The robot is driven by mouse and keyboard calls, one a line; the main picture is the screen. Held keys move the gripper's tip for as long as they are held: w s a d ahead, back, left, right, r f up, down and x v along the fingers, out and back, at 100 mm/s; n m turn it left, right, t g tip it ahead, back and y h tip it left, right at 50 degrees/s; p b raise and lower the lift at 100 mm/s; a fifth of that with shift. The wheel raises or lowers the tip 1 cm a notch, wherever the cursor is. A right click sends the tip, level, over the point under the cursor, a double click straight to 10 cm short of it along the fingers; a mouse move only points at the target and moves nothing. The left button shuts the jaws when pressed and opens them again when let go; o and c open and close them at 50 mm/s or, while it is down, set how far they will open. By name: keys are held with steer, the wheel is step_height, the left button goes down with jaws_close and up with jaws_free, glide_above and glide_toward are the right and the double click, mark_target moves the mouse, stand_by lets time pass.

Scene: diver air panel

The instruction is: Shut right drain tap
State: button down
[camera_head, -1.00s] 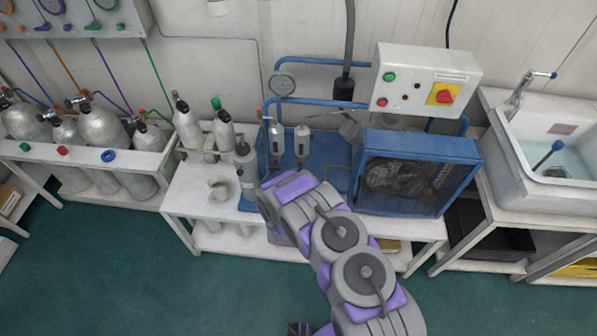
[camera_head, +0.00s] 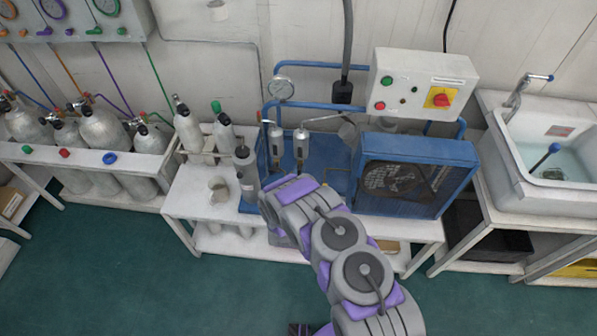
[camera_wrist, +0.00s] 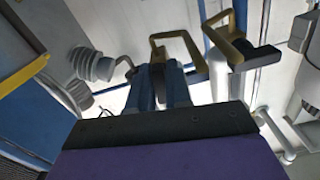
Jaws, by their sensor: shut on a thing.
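In the wrist view, my gripper (camera_wrist: 160,80) has its two blue-grey fingers closed around a dark, narrow part. A bent brass-coloured lever (camera_wrist: 184,42) rises beside the fingertips and seems to belong to the held tap, which I take to be the right drain tap. A second bent lever (camera_wrist: 221,30) on a dark valve body (camera_wrist: 252,56) stands apart to the right in that view. The fingers hide much of the held tap. In the head view, my arm covers the gripper and the taps, below the two slim filter cylinders (camera_head: 301,142).
The blue compressor frame (camera_head: 415,165) with its fan stands right of my arm. A control box (camera_head: 425,85) is above. Green floor is clear in front.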

steer(key=m+p, duration=0.2)
steer(key=p, duration=0.1)
steer(key=m+p, duration=0.1)
steer(key=p, duration=0.3)
steer(key=shift+s+r+m, duration=0.1)
steer(key=shift+r+m, duration=0.1)
steer(key=shift+m, duration=0.2)
steer(key=m+p, duration=0.3)
steer(key=shift+f+m, duration=0.15)
steer(key=shift+m, duration=0.25)
steer(key=m, duration=0.3)
steer(key=shift+f+m+b, duration=0.15)
steer(key=shift+m+b, duration=0.15)
steer(key=m+b, duration=0.1)
steer(key=m, duration=0.3)
steer(key=shift+a+m, duration=0.1)
steer(key=shift+m, duration=0.3)
steer(key=c, duration=1.3)
jaws_free()
steer(key=shift+o, duration=0.8)
